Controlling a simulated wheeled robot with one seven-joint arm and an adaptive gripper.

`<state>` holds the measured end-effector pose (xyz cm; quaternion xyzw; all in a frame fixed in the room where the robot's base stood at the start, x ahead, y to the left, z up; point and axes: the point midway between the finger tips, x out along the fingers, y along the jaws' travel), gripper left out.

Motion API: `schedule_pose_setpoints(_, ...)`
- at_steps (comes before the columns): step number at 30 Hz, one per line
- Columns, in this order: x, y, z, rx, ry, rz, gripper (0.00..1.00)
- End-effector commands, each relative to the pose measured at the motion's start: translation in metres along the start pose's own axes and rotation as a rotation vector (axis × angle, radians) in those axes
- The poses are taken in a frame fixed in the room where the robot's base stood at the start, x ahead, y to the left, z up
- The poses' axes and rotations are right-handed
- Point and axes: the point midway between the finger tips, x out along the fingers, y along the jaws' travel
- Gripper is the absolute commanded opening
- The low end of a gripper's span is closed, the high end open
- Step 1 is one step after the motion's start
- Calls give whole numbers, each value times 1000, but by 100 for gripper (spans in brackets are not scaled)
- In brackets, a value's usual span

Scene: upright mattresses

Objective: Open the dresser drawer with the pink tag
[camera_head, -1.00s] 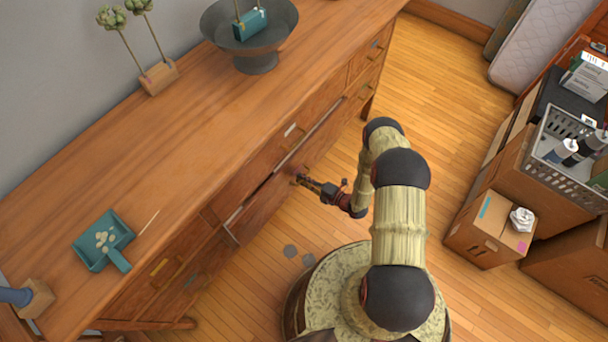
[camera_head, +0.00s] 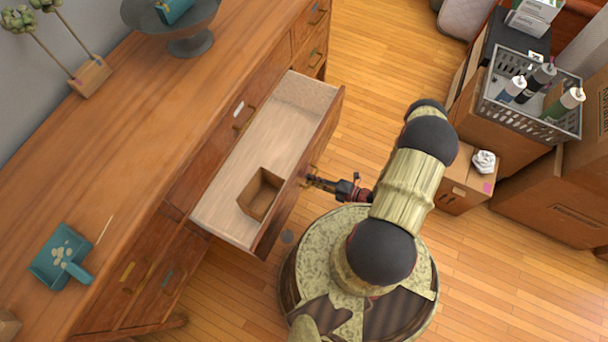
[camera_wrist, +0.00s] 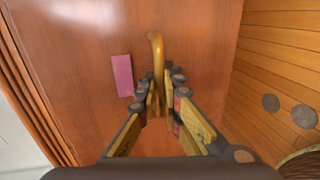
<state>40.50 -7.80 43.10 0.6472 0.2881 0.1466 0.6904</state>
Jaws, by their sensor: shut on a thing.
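The wooden dresser (camera_head: 150,130) stands on the left in the head view. One of its drawers (camera_head: 286,100) is pulled well out, with a small open brown box (camera_head: 260,193) inside. In the wrist view, the drawer front (camera_wrist: 80,60) carries a pink tag (camera_wrist: 122,75) just left of a brass handle (camera_wrist: 156,50). My gripper (camera_wrist: 160,98) is shut on this handle; it also shows in the head view (camera_head: 312,180) at the outer face of the open drawer. The fingers partly hide the lower end of the handle.
A teal dustpan (camera_head: 62,256), a plant stand (camera_head: 90,76) and a grey bowl (camera_head: 185,25) stand on the dresser top. Cardboard boxes (camera_head: 540,200) and a grey basket (camera_head: 530,125) with bottles stand at the right. Some wood floor (camera_head: 375,70) is clear between.

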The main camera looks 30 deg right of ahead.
Motion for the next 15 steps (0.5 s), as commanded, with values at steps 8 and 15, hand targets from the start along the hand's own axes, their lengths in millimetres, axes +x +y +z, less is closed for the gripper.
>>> schedule_pose_setpoints(8,-12,-3,0,0,0,-1,0)
schedule_pose_setpoints(15,-13,-3,0,-1,0,-2,0)
